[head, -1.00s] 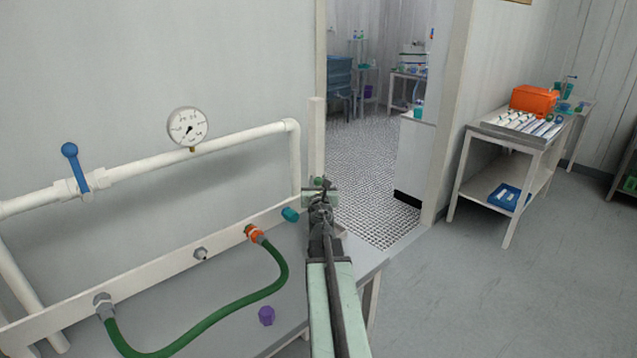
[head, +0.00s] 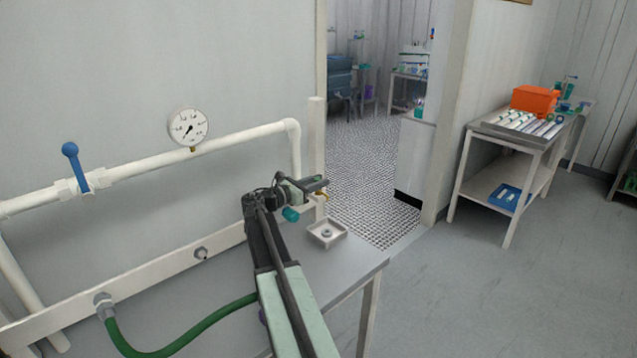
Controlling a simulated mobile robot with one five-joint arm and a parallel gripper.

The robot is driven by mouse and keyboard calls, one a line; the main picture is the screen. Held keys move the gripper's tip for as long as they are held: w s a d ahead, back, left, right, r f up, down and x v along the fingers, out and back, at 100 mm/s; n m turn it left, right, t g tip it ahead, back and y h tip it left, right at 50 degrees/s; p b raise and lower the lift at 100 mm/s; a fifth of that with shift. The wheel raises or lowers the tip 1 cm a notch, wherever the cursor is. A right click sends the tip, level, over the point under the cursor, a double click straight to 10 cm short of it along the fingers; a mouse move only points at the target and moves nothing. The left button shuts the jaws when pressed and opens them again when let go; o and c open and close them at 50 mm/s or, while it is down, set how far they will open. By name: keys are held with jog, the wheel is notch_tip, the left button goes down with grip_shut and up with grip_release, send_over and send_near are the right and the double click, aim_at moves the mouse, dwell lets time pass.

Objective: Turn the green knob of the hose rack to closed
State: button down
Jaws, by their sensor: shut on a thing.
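The hose rack is a white board (head: 150,285) along the wall, under a white pipe. At its right end, by an upright white post, a small brass fitting (head: 322,196) shows just below my gripper. My gripper (head: 314,185) reaches this end from the left and points right. It is shut on a dark greenish piece above the brass fitting, which appears to be the green knob. The jaws hide most of it, so its exact angle cannot be told. A teal cap (head: 291,214) sits on the board just below and left of my gripper.
A green hose (head: 190,338) leaves the left port and passes behind my arm. A small square tray (head: 327,238) stands right on the bench. A blue-handled valve (head: 75,165) and a gauge (head: 188,127) are on the pipe. Floor is free at right.

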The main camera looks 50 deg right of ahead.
aim_at(318, 179)
jog(key=m+g, duration=0.1)
jog(key=g, duration=0.1)
jog(key=m+g+y, duration=0.1)
jog(key=m+g, duration=0.1)
jog(key=m+g+y, duration=0.1)
jog(key=g, duration=0.1)
jog(key=shift+w+d, duration=0.15)
jog(key=shift+w, duration=0.1)
jog(key=shift+s+m+g+y, duration=0.2)
jog(key=shift+m+g+y, duration=1.4)
jog(key=shift+g, duration=0.5)
jog(key=c, duration=1.1)
grip_release()
jog(key=r+p, duration=0.4)
jog(key=shift+s+a+r+p, duration=0.2)
jog(key=shift+r+p, duration=0.2)
jog(key=s+a, duration=0.3)
jog(key=s, duration=0.1)
jog(key=s+a, duration=0.3)
jog(key=s, duration=0.1)
jog(key=s+a, duration=0.4)
jog(key=shift+a+r, duration=0.1)
